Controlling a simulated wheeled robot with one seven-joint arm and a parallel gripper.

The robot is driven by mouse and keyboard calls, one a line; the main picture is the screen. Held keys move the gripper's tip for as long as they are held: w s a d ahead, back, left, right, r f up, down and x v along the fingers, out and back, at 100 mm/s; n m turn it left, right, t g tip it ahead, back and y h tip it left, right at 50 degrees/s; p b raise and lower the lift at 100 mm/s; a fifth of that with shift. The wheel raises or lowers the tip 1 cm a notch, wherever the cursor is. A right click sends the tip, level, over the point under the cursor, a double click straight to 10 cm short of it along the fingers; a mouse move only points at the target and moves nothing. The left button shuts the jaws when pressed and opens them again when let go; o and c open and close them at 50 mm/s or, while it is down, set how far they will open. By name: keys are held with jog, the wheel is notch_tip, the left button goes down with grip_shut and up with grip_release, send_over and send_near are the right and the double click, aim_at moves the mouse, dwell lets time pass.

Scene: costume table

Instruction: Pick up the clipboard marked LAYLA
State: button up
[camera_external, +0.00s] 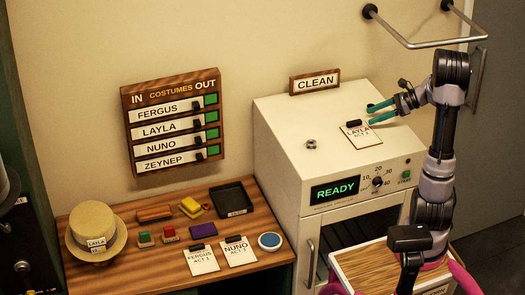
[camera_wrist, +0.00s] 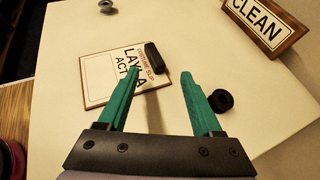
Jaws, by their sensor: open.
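The clipboard marked LAYLA (camera_external: 360,136) lies flat on top of the white machine, with a dark clip at its upper edge. It also shows in the wrist view (camera_wrist: 98,78), to the left beyond my fingers, with its dark clip (camera_wrist: 153,57) near the middle. My gripper (camera_external: 372,108) is open and empty, with two green fingers just above and to the right of the clipboard. In the wrist view the left fingertip overlaps the right part of the clipboard. I cannot tell the height of the fingertips above it.
The white machine (camera_external: 285,150) carries a CLEAN sign (camera_external: 314,81), a small metal knob (camera_external: 311,144) and a READY display. A round black object (camera_wrist: 221,100) is beside the right finger. The wooden table (camera_external: 85,275) holds a hat, the FERGUS and NUNO clipboards, stamps and a tray.

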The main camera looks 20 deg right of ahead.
aim_at(364, 125)
jog(key=x, duration=0.4)
jog(key=shift+s+a+f, duration=0.1)
jog(key=shift+s+a, duration=0.1)
grip_shut()
